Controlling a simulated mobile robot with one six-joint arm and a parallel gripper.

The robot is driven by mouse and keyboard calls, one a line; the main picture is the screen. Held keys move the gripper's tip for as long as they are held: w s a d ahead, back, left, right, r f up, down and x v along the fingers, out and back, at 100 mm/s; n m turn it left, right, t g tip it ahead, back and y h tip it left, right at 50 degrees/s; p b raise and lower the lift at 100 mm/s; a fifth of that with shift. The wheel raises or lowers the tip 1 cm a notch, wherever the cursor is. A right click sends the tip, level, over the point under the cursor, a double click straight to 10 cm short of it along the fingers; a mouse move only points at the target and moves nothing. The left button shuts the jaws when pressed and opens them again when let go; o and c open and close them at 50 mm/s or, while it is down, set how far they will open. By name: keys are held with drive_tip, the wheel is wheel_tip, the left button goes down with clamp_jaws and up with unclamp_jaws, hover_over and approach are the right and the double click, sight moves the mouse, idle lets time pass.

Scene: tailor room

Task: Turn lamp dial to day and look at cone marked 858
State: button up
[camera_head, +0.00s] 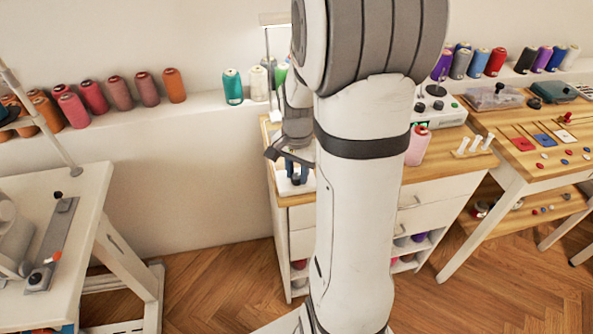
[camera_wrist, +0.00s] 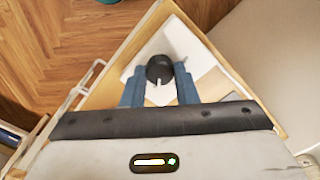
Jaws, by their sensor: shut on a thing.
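The lamp (camera_head: 268,62) stands on the left end of the wooden-topped cabinet, partly hidden by my arm. Its white base (camera_head: 287,187) carries a black round dial (camera_wrist: 159,67), which also shows in the head view (camera_head: 296,180). My gripper (camera_head: 298,166) points down at the dial. In the wrist view its two blue-grey fingers (camera_wrist: 160,76) are closed on the dial from both sides. A pale pointer line on the dial points toward my palm. A teal cone (camera_head: 232,87), a cream cone (camera_head: 258,83) and a green cone (camera_head: 281,74) stand nearby. No 858 mark is readable.
A pink cone (camera_head: 417,147) and a white peg rack (camera_head: 472,146) stand on the cabinet's right part. Several cones line the wall ledge (camera_head: 198,112). A white table (camera_head: 90,205) is at left. The wooden floor (camera_head: 215,285) between is clear.

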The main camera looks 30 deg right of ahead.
sight(297, 176)
idle(0.4)
drive_tip(key=o, duration=1)
drive_tip(key=shift+r, duration=0.1)
wheel_tip(297, 176, up, 8)
drive_tip(key=shift+f+p, duration=0.15)
drive_tip(key=shift+p, duration=0.25)
drive_tip(key=s+a+r+n+t+p, duration=0.2)
drive_tip(key=s+a+r+n+p, duration=0.2)
drive_tip(key=s+a+r+n, duration=0.4)
drive_tip(key=s+a+n, duration=0.3)
drive_tip(key=s+a, duration=0.1)
drive_tip(key=shift+s+a+r+n+t+p, duration=0.15)
drive_tip(key=shift+a+r+n+t+p, duration=0.15)
drive_tip(key=shift+r+n+p, duration=0.1)
